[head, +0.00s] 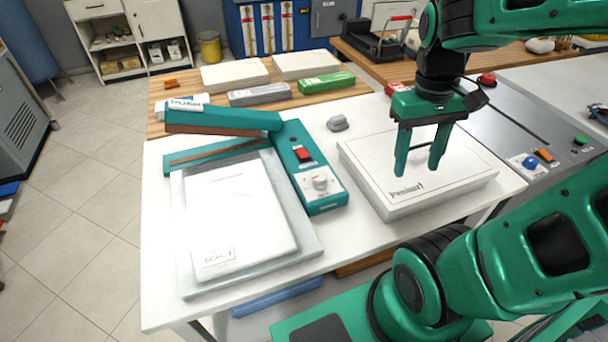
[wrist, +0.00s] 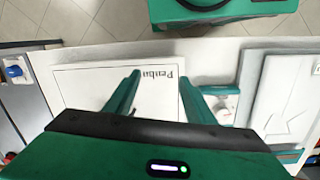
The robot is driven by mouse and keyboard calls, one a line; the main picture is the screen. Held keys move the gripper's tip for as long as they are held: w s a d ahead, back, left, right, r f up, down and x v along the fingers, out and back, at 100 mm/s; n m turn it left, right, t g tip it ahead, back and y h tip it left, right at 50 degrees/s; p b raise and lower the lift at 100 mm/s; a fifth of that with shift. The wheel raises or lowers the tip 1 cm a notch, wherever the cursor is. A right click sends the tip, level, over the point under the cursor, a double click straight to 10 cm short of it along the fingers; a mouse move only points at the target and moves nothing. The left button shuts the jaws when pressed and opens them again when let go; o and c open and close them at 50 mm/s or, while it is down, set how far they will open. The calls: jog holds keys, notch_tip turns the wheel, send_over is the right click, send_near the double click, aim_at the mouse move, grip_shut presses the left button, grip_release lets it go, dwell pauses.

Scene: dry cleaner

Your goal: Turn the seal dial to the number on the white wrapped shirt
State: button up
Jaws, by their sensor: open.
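The teal heat sealer (head: 305,165) stands on the white table with its long arm raised. Its seal dial (head: 320,182) is a pale knob on a white panel, below a red switch (head: 302,153). The white wrapped shirt (head: 240,215) lies flat on a grey tray at the sealer's left. Its label (head: 218,256) seems to read "SEAL" with a number too small to tell. In the wrist view the dial (wrist: 223,115) shows partly beside a finger.
A grey knob-shaped piece (head: 337,123) sits between the sealer and the box. Green (head: 325,83) and grey (head: 259,94) packets and white boxes lie on the wooden table behind. A grey machine with coloured buttons (head: 530,162) stands at the right.

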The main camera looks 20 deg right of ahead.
jog(key=w+a+r+n+g+h, duration=0.1)
jog(key=w+a+n+h, duration=0.1)
jog(key=w+a+n, duration=0.55)
jog(key=n+h, duration=0.2)
jog(key=n, duration=0.6)
send_near(319, 175)
jog(key=x, duration=0.8)
jog(key=shift+d+f, duration=0.1)
jog(key=shift+f, duration=0.1)
jog(key=shift+c, duration=0.3)
jog(key=shift+y, duration=0.3)
jog(key=c, duration=1)
